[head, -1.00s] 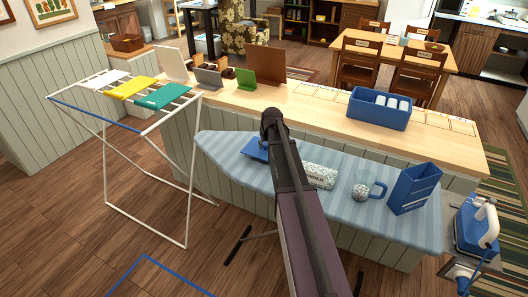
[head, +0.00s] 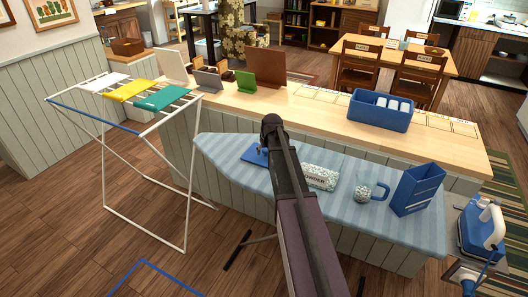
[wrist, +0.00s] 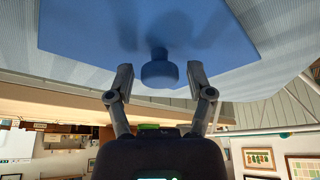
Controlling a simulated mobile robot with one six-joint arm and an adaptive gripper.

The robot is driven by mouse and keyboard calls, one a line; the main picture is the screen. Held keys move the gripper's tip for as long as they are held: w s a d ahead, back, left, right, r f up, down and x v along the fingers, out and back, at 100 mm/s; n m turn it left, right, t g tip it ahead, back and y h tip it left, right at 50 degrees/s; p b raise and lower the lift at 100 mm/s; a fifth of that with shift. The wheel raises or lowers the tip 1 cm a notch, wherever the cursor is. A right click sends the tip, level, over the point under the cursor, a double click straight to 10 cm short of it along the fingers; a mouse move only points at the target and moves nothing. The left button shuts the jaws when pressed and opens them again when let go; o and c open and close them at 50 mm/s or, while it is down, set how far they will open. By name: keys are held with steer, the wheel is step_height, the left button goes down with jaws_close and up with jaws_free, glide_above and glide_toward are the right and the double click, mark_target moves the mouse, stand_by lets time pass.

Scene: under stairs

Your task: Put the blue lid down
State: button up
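The blue lid (head: 252,156) is a flat blue plate on the striped ironing board, left of my arm, which hides part of it. In the wrist view the lid (wrist: 90,30) appears flat against the board, with its round blue knob (wrist: 159,72) facing my gripper. My gripper (wrist: 159,76) is open, one finger on each side of the knob, with a visible gap on both sides. Neither finger appears to touch the knob. In the head view the fingers are mostly hidden behind my arm.
The ironing board (head: 340,213) also bears a white patterned box (head: 320,177), a glass mug with a blue handle (head: 366,190) and a blue open holder (head: 417,190). The counter (head: 300,110) runs behind it. A drying rack (head: 150,125) stands at left.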

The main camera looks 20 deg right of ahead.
steer(key=shift+r, duration=0.2)
stand_by(0.3)
steer(key=p+v, duration=1.1)
steer(key=v, duration=0.1)
stand_by(0.5)
stand_by(0.6)
steer(key=s+a+f+n+g, duration=0.1)
steer(key=s+a+g, duration=0.3)
steer(key=s+a, duration=1.7)
steer(key=shift+s+a+f+g+y, duration=0.2)
steer(key=shift+a+g+y, duration=0.1)
steer(key=shift+a, duration=0.75)
steer(key=shift+w, duration=0.1)
